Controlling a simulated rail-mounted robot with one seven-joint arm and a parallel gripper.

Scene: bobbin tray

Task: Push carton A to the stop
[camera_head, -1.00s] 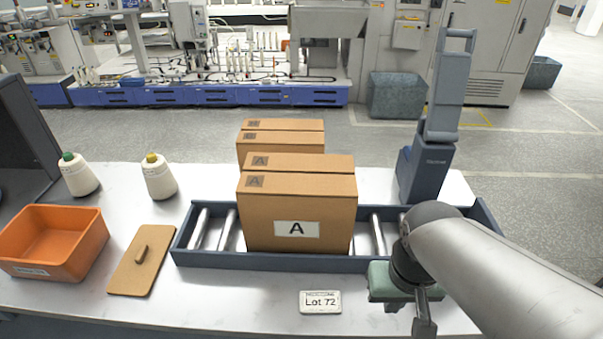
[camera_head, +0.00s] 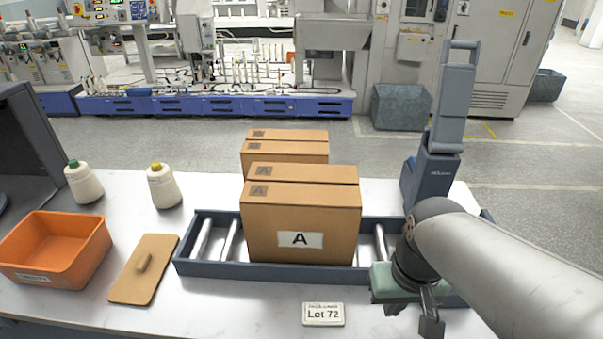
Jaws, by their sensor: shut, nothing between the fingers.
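Carton A (camera_head: 275,220) is a brown cardboard box with a white "A" label. It stands upright on a blue-framed roller track (camera_head: 215,270), with bare rollers showing to its left and right. The track's left end wall is in view, but I cannot tell which part is the stop. My gripper (camera_head: 431,328) is shut and empty, pointing down in front of the track's right part. It is to the right of carton A and apart from it. My arm hides the track's right part.
Another brown carton (camera_head: 285,147) stands behind carton A. A blue-grey upright device (camera_head: 433,175) stands behind my arm. A "Lot 72" plate (camera_head: 323,314) lies in front. An orange bin (camera_head: 55,250), a handled lid (camera_head: 142,270) and two thread cones (camera_head: 163,188) are left.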

